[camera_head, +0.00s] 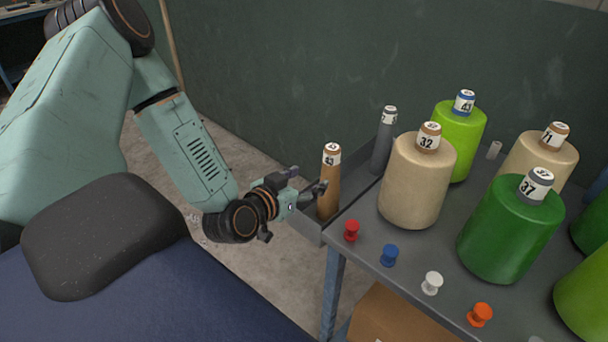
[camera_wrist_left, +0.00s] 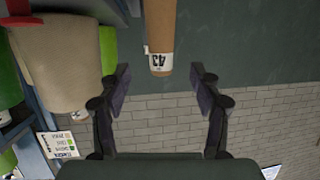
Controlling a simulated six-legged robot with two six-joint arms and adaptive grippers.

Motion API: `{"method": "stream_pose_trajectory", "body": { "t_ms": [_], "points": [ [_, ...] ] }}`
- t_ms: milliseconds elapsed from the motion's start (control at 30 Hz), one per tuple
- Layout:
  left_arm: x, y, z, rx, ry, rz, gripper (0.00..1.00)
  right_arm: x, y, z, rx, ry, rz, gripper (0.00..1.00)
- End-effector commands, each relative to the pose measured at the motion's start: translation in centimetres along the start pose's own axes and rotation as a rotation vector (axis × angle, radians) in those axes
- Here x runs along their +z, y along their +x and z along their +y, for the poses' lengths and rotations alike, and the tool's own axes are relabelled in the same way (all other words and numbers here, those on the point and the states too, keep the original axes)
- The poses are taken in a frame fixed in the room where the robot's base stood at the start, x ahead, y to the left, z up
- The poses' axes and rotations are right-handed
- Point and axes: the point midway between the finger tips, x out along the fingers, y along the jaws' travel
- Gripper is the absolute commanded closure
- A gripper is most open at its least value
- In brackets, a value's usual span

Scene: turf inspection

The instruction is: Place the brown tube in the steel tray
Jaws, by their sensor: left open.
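The brown tube (camera_head: 328,185), with a white label reading 43, stands upright at the left end of the table. Its lower end is within the narrow steel tray (camera_head: 309,232), though its base is hidden by the tray wall. My left gripper (camera_head: 317,190) is right beside the tube, on its left. In the left wrist view the gripper (camera_wrist_left: 160,85) is open, and the labelled end of the tube (camera_wrist_left: 161,30) lies between the lines of the two fingers, with a gap on each side. My right gripper is not in view.
A grey tube (camera_head: 383,140) stands farther back by the tray. Large yarn cones crowd the table, beige (camera_head: 415,180), lime (camera_head: 460,140) and dark green (camera_head: 508,230). Red (camera_head: 351,230), blue (camera_head: 389,255), white (camera_head: 432,283) and orange (camera_head: 480,314) pegs line the front edge.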

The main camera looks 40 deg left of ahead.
Motion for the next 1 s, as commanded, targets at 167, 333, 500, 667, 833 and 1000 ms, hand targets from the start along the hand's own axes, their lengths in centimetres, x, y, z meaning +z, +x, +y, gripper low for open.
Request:
{"method": "stream_pose_trajectory", "body": {
  "t_ms": [167, 333, 500, 667, 833, 1000],
  "points": [
    [1.6, -0.7, 1.4, 0.033, -0.002, -0.067, 0.36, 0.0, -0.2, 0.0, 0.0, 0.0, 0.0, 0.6],
    [8.2, -2.9, 5.8, 0.123, -0.016, -0.341, 0.36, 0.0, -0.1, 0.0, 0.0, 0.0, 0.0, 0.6],
    [15.6, -8.0, 9.3, 0.161, -0.024, -0.671, 0.36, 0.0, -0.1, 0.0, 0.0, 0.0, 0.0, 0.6],
    [21.6, -14.9, 10.9, 0.128, -0.012, -0.984, 0.36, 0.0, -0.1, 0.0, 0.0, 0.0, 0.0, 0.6],
    [24.8, -20.8, 10.9, 0.06, 0.011, -1.201, 0.36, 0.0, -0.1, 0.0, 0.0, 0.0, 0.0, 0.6],
    [25.7, -23.0, 10.6, 0.024, 0.021, -1.275, 0.36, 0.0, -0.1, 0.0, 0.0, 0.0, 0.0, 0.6]
  ]
}}
